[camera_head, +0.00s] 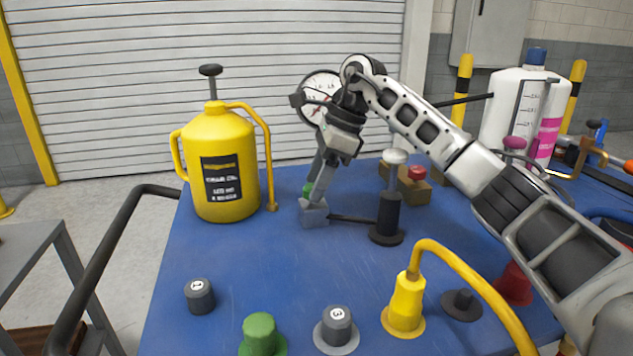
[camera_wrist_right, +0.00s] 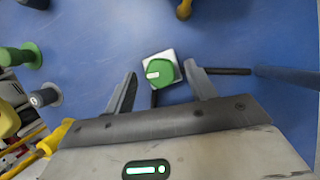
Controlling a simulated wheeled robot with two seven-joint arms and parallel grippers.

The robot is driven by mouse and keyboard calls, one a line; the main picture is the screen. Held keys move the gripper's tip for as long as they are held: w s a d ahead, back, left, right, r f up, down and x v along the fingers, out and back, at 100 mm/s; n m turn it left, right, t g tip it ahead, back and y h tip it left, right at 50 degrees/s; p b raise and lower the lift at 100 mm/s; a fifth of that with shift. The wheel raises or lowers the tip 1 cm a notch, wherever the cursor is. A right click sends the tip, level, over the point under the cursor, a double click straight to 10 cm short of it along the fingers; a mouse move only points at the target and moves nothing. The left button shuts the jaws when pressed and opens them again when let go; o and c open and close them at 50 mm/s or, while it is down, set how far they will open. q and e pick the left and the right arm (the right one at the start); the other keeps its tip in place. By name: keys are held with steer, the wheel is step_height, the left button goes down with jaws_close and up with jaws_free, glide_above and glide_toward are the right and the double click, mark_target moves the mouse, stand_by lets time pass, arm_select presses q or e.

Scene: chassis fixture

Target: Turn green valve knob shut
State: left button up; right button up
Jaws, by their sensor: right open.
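The green valve knob (camera_wrist_right: 164,73) is a round green cap with a white pointer mark, set on a pale square body. In the head view only a bit of the green knob (camera_head: 307,189) shows behind my gripper, above the grey valve body (camera_head: 313,217). My right gripper (camera_head: 318,197) points down over the valve. In the right wrist view my right gripper's fingers (camera_wrist_right: 161,72) are spread, one on each side of the knob, with gaps visible. I cannot tell whether the fingertips are level with the knob. My left gripper is not in view.
A dark pipe runs right from the valve to a black post (camera_head: 389,215) with a pale top. A yellow jug (camera_head: 222,150) stands left, a gauge (camera_head: 318,87) behind. Several plugs, including a green one (camera_head: 260,333) and a yellow one (camera_head: 405,305), line the front. The blue tabletop (camera_head: 270,265) between is clear.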

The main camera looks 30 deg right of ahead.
steer(key=shift+a+f, duration=0.1)
steer(key=shift+f, duration=0.15)
steer(key=c, duration=1)
steer(key=shift+o, duration=0.2)
